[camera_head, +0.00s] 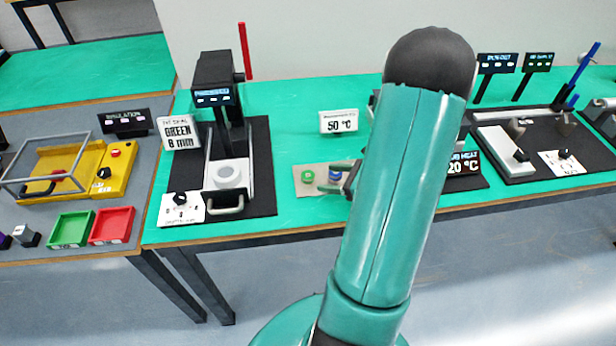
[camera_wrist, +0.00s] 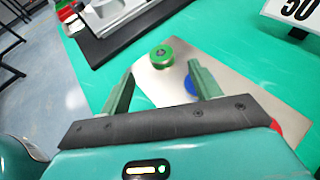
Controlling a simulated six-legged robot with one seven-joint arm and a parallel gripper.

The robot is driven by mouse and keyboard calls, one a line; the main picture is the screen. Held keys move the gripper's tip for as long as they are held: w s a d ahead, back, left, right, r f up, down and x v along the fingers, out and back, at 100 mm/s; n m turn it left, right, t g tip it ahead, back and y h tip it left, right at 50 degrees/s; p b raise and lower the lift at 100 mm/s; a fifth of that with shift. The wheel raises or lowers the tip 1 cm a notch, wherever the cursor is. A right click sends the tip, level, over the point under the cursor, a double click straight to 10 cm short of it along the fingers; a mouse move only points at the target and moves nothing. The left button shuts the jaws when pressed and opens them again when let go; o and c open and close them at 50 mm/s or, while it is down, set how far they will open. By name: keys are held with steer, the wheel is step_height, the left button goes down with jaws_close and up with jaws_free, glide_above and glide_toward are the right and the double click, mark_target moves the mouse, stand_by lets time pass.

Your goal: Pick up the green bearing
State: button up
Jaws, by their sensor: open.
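The green bearing (camera_head: 308,176) lies on a light metal plate (camera_head: 309,191) on the green table. In the wrist view the green bearing (camera_wrist: 161,57) sits on the plate just beyond my fingertips, nearer the plate's far corner. A blue bearing (camera_head: 335,175) lies beside it; in the wrist view it (camera_wrist: 190,86) is partly hidden by my right finger. My gripper (camera_wrist: 160,82) is open and empty, with the green bearing ahead of the gap between its fingers. In the head view my gripper (camera_head: 346,178) is at the plate's right side, mostly hidden by my arm.
A red part (camera_wrist: 276,126) shows at the plate's near right in the wrist view. A "50 °C" sign (camera_head: 338,121) stands behind the plate. A black press station (camera_head: 262,150) with a "GREEN 8 mm" sign (camera_head: 180,132) stands left. Green table surface is free between the station and plate.

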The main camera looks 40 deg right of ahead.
mark_target(310, 176)
steer(key=x, duration=0.6)
steer(key=shift+w+f, duration=0.15)
steer(key=shift+w, duration=0.15)
steer(key=shift+c, duration=0.4)
steer(key=c, duration=1)
